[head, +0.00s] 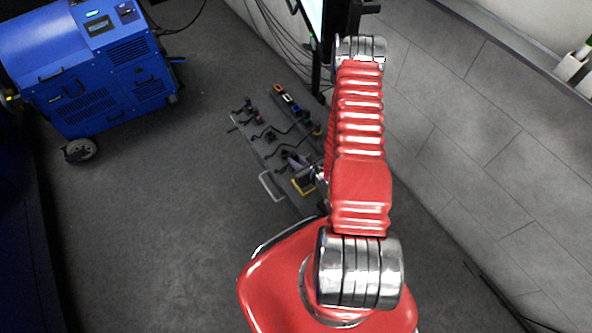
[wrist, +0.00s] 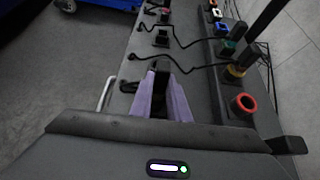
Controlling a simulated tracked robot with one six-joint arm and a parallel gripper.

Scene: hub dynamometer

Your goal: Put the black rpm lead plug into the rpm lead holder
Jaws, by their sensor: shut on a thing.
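My gripper (wrist: 165,82) has pale purple fingers and is shut on a black plug (wrist: 161,72), which shows between the fingertips in the wrist view. The fingers hide the lower part of the plug. It is over the left side of a grey panel (wrist: 190,66). I cannot tell which one is the rpm lead holder. In the head view my gripper (head: 297,163) is small and partly behind my arm.
Other black plugs (wrist: 162,37) with leads stand along the panel's left side, ahead of my gripper. A black lead (wrist: 205,65) crosses the panel. A dark post (wrist: 265,20) rises at the right. A blue machine (head: 90,65) stands at the left, with bare floor between.

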